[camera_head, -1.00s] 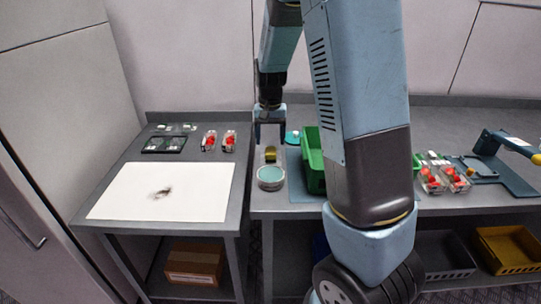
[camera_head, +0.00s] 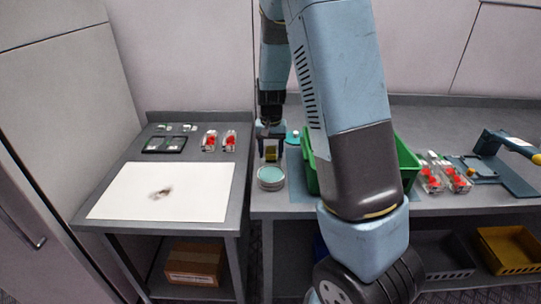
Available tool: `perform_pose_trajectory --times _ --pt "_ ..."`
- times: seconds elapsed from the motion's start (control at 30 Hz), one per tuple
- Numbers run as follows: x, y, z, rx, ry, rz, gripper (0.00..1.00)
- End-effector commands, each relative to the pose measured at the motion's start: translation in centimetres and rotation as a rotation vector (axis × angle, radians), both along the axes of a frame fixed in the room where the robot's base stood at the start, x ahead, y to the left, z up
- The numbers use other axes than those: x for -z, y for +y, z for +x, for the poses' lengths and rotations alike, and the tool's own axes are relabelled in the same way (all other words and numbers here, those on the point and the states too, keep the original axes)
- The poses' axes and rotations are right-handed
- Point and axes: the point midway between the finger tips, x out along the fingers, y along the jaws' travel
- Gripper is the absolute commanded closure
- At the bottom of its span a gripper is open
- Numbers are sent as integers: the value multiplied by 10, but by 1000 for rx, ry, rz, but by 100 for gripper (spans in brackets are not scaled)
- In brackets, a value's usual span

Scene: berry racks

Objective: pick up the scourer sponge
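The scourer sponge (camera_head: 271,154) is a small yellow block with a dark top. It sits on the grey bench just behind a round teal-topped tub. My gripper (camera_head: 270,158) points straight down over the sponge, with one finger on its left side and one on its right. The fingers look apart, with the sponge between them. I cannot tell whether they touch it.
The round tub (camera_head: 270,177) stands just in front of the sponge. A green crate (camera_head: 407,163) is to the right, partly behind my arm. A teal item (camera_head: 293,138) lies behind right. Clear punnets of red berries (camera_head: 430,178) are further right.

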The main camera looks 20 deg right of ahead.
Motion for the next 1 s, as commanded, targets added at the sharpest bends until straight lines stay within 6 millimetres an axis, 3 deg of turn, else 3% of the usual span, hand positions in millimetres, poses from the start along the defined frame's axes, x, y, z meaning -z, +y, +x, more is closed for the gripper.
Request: perform_pose_trajectory --times 0.07,0.4,0.73,0.93,1.0 --pt "0 0 0 0 0 0 52" --pt "0 0 0 1 0 0 84" --pt "-6 0 0 0 -1 1 84" --pt "-34 -1 0 0 -4 1 84" --pt "-42 -1 -9 1 -3 1 84"
